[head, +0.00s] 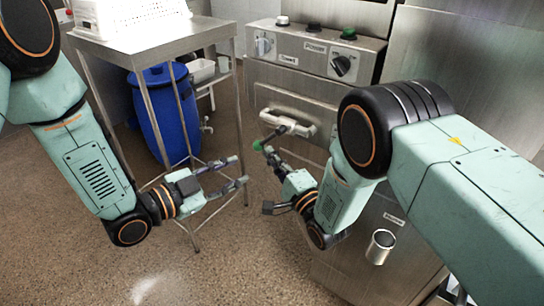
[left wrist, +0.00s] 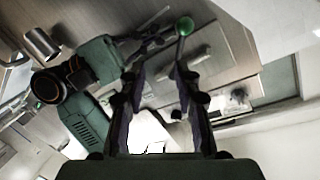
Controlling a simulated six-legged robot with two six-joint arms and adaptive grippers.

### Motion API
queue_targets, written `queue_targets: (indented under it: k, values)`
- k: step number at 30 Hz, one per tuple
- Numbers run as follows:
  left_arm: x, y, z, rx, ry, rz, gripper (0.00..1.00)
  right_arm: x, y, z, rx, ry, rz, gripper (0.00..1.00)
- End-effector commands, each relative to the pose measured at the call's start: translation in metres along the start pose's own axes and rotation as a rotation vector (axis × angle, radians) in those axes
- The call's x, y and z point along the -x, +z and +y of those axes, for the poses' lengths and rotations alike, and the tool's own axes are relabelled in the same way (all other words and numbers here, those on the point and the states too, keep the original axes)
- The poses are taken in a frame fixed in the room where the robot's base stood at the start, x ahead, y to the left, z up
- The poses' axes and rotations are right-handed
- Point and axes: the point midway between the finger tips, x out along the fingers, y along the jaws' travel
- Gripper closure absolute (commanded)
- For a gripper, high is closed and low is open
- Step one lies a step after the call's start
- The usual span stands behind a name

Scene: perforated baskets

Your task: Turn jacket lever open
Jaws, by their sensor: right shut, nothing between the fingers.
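The jacket lever shows as a green ball knob (head: 257,145) on a dark rod, low on the front of the steel machine; the green ball also shows in the left wrist view (left wrist: 185,26). My left gripper (head: 239,170) is open and empty, to the left of and a little below the knob. In the left wrist view the knob is beyond the fingertips, near the right finger. My right gripper (head: 268,152) is shut and empty, very close to the knob on its right. I cannot tell whether it touches the lever; the fingers partly hide the rod.
The machine has a panel with several knobs (head: 340,66) and a pale bar handle (head: 287,122). A metal spout (head: 381,246) sticks out at lower right. A steel table (head: 150,43) with a white perforated basket (head: 130,18) and a blue barrel (head: 163,112) stand at left. The floor in front is clear.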

Motion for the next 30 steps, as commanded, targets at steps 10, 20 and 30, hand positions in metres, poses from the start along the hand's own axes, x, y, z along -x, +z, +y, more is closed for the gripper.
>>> queue_targets:
  k: [10, 20, 30]
  values:
    - [0.115, 0.130, 0.171, 0.542, 0.074, -0.699, 0.68, 0.000, 0.000, 0.000, 0.000, 0.000, 0.000, 1.00]
    - [0.265, 0.151, 0.262, 1.017, -0.090, -1.367, 0.68, 0.000, 0.000, 0.000, 0.000, 0.000, 0.000, 1.00]
    - [0.291, 0.147, 0.273, 1.164, -0.203, -1.506, 0.68, 0.001, -0.002, 0.000, 0.000, 0.000, 0.001, 1.00]
